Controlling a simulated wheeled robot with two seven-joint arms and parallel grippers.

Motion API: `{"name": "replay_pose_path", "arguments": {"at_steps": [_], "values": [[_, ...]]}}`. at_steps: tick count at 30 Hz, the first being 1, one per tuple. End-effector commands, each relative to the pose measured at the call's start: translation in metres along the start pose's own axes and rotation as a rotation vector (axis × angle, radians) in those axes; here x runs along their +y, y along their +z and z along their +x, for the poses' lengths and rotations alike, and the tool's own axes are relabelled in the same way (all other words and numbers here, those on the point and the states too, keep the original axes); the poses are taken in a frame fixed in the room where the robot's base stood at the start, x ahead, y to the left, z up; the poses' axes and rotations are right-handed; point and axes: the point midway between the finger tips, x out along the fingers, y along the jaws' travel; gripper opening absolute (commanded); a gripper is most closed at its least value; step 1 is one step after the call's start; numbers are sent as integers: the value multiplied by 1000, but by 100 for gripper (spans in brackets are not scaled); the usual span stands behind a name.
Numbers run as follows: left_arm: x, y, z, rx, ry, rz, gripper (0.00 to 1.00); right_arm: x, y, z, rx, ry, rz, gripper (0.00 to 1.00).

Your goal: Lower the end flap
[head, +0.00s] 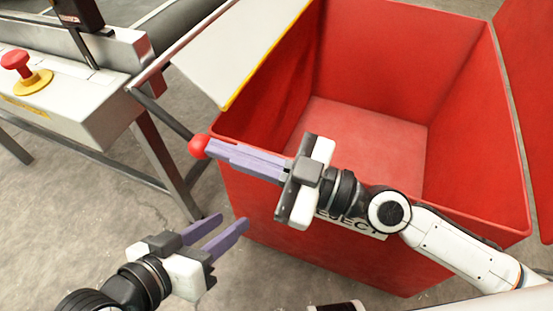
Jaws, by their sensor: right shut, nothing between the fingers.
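The end flap (232,48) is a pale plate with a yellow edge, at the top of the head view. It slants at the conveyor's end, its yellow edge over the red bin's left rim. A dark lever (160,113) runs from beside the flap down to a red ball knob (198,147). My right gripper (210,148) is shut and empty, its purple fingertips at the knob; I cannot tell whether they touch it. My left gripper (231,222) is open and empty, lower, in front of the bin's left side.
The open red bin (372,262) fills the middle and right, with a partly hidden label on its front. A conveyor frame (95,125) with a red stop button (16,60) on a yellow base stands at left. Another red surface is at far right. Floor is clear at lower left.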

Motion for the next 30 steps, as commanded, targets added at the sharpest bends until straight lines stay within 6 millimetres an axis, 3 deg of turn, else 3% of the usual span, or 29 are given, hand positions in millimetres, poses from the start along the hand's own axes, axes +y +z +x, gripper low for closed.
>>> {"name": "replay_pose_path", "arguments": {"at_steps": [1,18,24,30], "values": [[-1,2,1,0,0,0,38,-10,27,-1,-45,-24,8,0],[-2,1,1,-2,-5,2,38,-1,5,-87,-6,17,3,0],[-2,0,1,-2,-3,2,38,-1,-2,-107,7,21,-4,0],[-1,0,1,-2,-3,2,38,-1,-4,-114,13,21,-9,0]]}}
